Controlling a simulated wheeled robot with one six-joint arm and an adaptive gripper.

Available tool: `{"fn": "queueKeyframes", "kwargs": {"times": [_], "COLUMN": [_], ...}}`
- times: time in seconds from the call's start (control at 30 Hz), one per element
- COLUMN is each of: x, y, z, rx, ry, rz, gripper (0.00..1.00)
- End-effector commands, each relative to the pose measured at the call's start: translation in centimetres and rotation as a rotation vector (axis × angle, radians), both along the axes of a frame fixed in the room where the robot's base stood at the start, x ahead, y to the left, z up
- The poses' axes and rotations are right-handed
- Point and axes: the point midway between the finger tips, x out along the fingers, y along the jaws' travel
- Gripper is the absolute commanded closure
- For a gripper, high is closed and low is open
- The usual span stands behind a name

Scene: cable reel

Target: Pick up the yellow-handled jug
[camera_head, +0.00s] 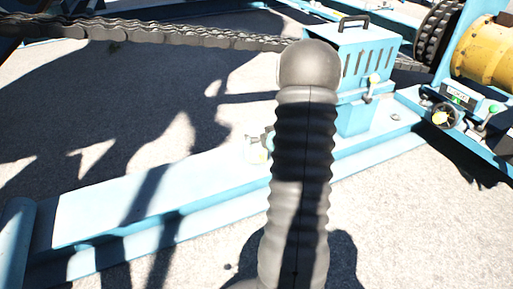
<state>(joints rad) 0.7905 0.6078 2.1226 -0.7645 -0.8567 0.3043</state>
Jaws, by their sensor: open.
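I cannot make out a yellow-handled jug in this view. A small pale object with a bit of yellow (259,148) shows beside the blue beam, partly hidden behind a dark grey ribbed shape that is probably my own arm. It is too small and covered to tell what it is. My gripper does not show in the picture.
A long light-blue beam (150,200) crosses the ground. A blue vented box (352,60) with a black handle stands at the back. A yellow drum (485,50) and a handwheel (444,116) are at the right. A heavy chain (150,33) spans the upper left. Bare concrete (430,220) lies front right.

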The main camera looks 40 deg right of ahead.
Motion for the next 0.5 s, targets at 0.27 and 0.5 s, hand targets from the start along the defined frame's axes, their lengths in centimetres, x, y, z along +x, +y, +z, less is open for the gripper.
{"fn": "queueKeyframes", "kwargs": {"times": [0.27,0.5], "x": [2.3,2.3], "y": [-0.4,-0.4], "z": [-1.0,-1.0], "rx": [0.0,0.0], "ry": [0.001,0.0], "rz": [0.0,0.0], "gripper": [0.0,0.07]}}
